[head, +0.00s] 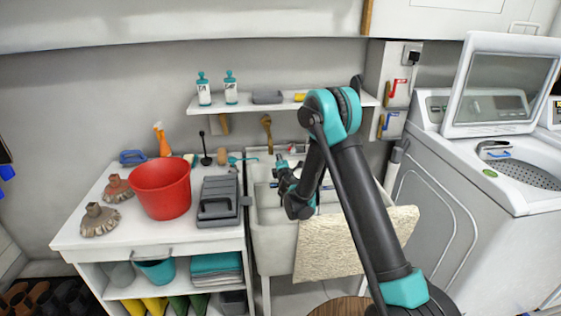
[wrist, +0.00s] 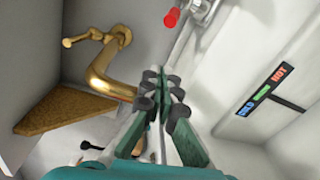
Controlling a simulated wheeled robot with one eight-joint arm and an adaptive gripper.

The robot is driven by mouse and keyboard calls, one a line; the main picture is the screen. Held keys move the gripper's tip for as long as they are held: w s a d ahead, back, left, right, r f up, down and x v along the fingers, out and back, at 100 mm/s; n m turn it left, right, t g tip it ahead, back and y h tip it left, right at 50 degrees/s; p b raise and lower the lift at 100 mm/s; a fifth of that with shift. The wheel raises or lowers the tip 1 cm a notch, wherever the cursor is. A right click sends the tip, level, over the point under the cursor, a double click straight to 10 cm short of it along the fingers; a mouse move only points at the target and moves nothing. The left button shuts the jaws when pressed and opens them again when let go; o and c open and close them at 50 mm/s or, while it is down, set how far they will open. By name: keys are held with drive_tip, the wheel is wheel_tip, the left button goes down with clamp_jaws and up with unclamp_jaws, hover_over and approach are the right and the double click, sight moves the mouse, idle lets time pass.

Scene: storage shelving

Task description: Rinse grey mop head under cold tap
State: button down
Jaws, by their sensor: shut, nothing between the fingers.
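Two mop heads lie on the white counter at the left in the head view: a reddish-brown one (head: 117,187) behind and a greyer, beige-fringed one (head: 100,221) in front. My gripper (head: 279,160) is over the sink (head: 256,238), far to the right of both mop heads. It is shut and empty; its fingers (wrist: 162,80) also show in the wrist view. There, a brass tap (wrist: 102,78) is to the left of the fingers and a red tap handle (wrist: 171,17) is above them. A strip marked COLD and HOT (wrist: 264,90) is at the right.
A red bucket (head: 161,188) and a grey lidded box (head: 217,200) stand on the counter between the mop heads and sink. A shelf (head: 240,104) with bottles is above. A beige cloth (head: 345,246) hangs over the sink front. A washing machine (head: 462,180) is at the right.

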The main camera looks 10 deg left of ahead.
sight(291, 146)
drive_tip(key=shift+w+d+r, duration=0.1)
drive_tip(key=shift+w+d, duration=0.3)
drive_tip(key=shift+w, duration=0.45)
drive_tip(key=shift+w+d+r, duration=0.1)
drive_tip(key=shift+w+d, duration=0.25)
drive_tip(key=shift+w, duration=0.45)
drive_tip(key=shift+w+d, duration=0.4)
drive_tip(key=shift+w, duration=0.45)
drive_tip(key=shift+d+r, duration=0.1)
drive_tip(key=shift+d, duration=0.85)
